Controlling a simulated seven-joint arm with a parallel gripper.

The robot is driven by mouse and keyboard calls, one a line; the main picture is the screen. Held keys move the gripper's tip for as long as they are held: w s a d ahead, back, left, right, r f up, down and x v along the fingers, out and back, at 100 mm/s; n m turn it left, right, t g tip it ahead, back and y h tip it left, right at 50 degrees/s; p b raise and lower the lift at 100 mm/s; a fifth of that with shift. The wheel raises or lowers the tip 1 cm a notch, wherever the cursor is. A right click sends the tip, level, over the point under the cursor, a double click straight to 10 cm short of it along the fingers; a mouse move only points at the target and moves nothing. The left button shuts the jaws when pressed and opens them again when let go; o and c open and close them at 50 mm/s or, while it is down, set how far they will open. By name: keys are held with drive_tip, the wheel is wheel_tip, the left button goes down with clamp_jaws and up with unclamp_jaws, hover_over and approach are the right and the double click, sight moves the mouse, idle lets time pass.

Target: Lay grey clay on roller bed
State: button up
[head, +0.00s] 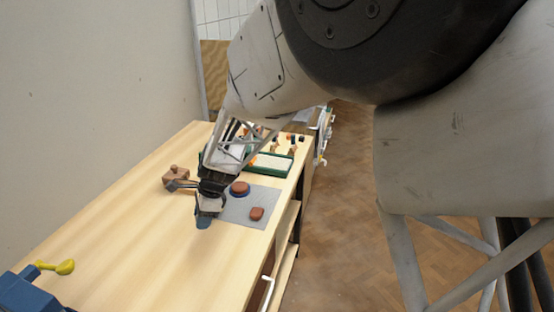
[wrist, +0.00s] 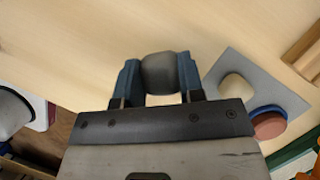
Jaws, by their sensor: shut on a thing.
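The grey clay (wrist: 160,73), a smooth rounded lump, sits between the two blue fingers of my gripper (wrist: 160,80) in the wrist view. My gripper is shut on it, with a finger against each side. In the head view my gripper (head: 207,212) is over the pale wooden table, at the near left edge of the grey mat (head: 236,213). The clay's height above the table is hard to tell. I cannot pick out the roller bed with certainty; a green-framed tray (head: 290,160) with a pale middle stands behind the mat, partly hidden by my arm.
A cream lump (wrist: 237,88) shows there too. A wooden block (head: 175,173) stands left of my gripper. A yellow tool (head: 63,267) lies front left; the table between is clear.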

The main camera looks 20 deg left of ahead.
drive_tip(key=w+d+m, duration=0.1)
drive_tip(key=w, duration=0.3)
drive_tip(key=w+d+r+m, duration=0.1)
drive_tip(key=w+d, duration=0.1)
drive_tip(key=w, duration=0.2)
drive_tip(key=w+d+m+t, duration=0.1)
drive_tip(key=w, duration=0.2)
drive_tip(key=shift+w+d+r+y, duration=0.2)
drive_tip(key=shift+w+d+y, duration=0.1)
drive_tip(key=shift+w+y, duration=0.1)
drive_tip(key=w+d+r+m+t, duration=0.1)
drive_tip(key=w+d+m, duration=0.1)
drive_tip(key=w+d, duration=0.2)
drive_tip(key=w+d+r+m, duration=0.1)
drive_tip(key=w+d, duration=0.4)
drive_tip(key=w, duration=0.5)
drive_tip(key=shift+m+t, duration=0.4)
drive_tip(key=shift+m, duration=0.4)
drive_tip(key=shift+w, duration=0.15)
hover_over(264, 161)
drive_tip(key=d, duration=0.1)
drive_tip(key=shift+w+d+f, duration=0.1)
drive_tip(key=shift+w+f, duration=0.05)
drive_tip(key=shift+f, duration=0.65)
drive_tip(key=shift+f, duration=0.1)
drive_tip(key=shift+f, duration=1.65)
drive_tip(key=shift+f, duration=0.15)
drive_tip(key=o, duration=1)
